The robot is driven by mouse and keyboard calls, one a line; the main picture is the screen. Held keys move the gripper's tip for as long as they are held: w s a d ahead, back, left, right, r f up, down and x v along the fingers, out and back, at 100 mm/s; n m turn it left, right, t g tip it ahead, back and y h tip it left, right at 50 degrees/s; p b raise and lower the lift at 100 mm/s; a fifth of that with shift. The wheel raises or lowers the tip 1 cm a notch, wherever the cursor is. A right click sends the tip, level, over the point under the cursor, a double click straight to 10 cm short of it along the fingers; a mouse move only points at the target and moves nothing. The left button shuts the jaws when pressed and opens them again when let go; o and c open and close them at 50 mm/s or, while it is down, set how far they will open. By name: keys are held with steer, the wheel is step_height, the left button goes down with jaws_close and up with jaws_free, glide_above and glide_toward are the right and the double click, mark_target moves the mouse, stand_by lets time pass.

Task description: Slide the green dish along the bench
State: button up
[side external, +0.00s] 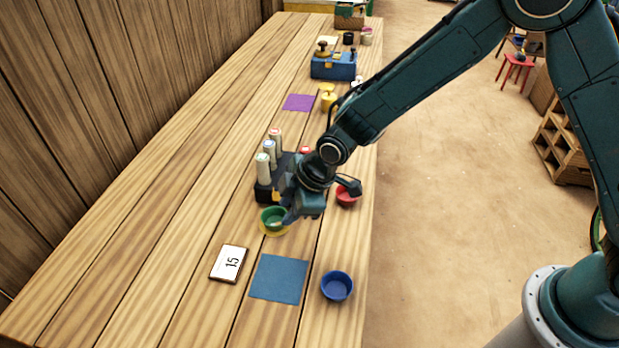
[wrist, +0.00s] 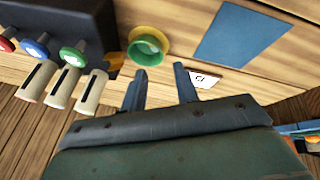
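The green dish (side external: 272,215) is small and round and rests on a yellow disc (side external: 265,231) on the wooden bench. In the wrist view the green dish (wrist: 146,47) shows beyond the fingertips, with the yellow disc's rim (wrist: 163,37) around it. My gripper (side external: 288,218) is low over the bench at the dish's right side and partly covers it. In the wrist view my gripper (wrist: 159,84) has its two fingers spread with nothing between them. Whether a finger touches the dish cannot be told.
A dark block with pale cylinders (side external: 263,169) stands close behind the dish. A red bowl (side external: 347,195) is to the right. In front lie a blue square mat (side external: 279,278), a card marked 15 (side external: 229,263) and a blue bowl (side external: 337,286). Bench left of the card is clear.

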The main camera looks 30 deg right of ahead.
mark_target(272, 229)
steer(key=shift+x, duration=3.3)
jaws_close()
